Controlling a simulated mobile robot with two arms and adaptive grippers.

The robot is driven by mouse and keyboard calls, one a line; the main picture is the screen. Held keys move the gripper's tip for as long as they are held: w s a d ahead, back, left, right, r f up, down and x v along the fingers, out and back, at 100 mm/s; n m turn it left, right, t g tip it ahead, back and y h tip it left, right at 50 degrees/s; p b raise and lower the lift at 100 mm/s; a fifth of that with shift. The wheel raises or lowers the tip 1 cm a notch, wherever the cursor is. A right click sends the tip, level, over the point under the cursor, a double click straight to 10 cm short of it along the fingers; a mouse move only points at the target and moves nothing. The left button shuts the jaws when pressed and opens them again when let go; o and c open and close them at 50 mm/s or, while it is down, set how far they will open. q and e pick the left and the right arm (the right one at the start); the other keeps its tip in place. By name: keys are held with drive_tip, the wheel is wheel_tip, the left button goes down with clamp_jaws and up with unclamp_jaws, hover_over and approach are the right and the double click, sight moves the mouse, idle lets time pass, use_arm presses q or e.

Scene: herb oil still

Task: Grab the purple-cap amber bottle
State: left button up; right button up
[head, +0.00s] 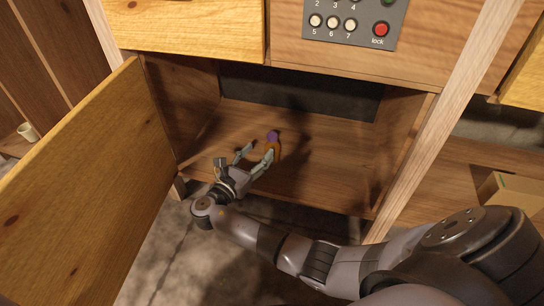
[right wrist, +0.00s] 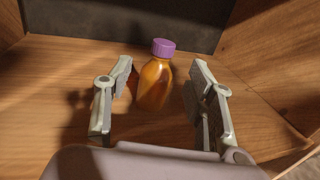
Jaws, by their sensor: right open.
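The amber bottle with a purple cap (right wrist: 155,84) stands upright on the wooden floor of an open cabinet compartment. It also shows in the head view (head: 275,147), partly hidden by a finger of my right gripper. My right gripper (head: 257,156) is open and reaches into the compartment. In the right wrist view my right gripper (right wrist: 160,90) has one finger on each side of the bottle, with visible gaps; the bottle is at or just beyond the fingertips. My left gripper is not in view.
The compartment (head: 330,175) holds nothing else that I see. Its open wooden door (head: 85,190) stands at the left. A keypad panel (head: 352,22) sits above. A cardboard box (head: 512,192) lies on a shelf at the right, and a small pale cup (head: 28,131) stands far left.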

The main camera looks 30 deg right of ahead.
sight(270, 141)
drive_tip(key=b+x, duration=0.1)
drive_tip(key=x, duration=0.2)
drive_tip(key=shift+f, duration=0.1)
drive_tip(key=b+x, duration=0.5)
drive_tip(key=shift+s, duration=0.15)
drive_tip(key=shift+d, duration=0.2)
drive_tip(key=shift+r, duration=0.2)
drive_tip(key=shift+c, duration=0.2)
clamp_jaws()
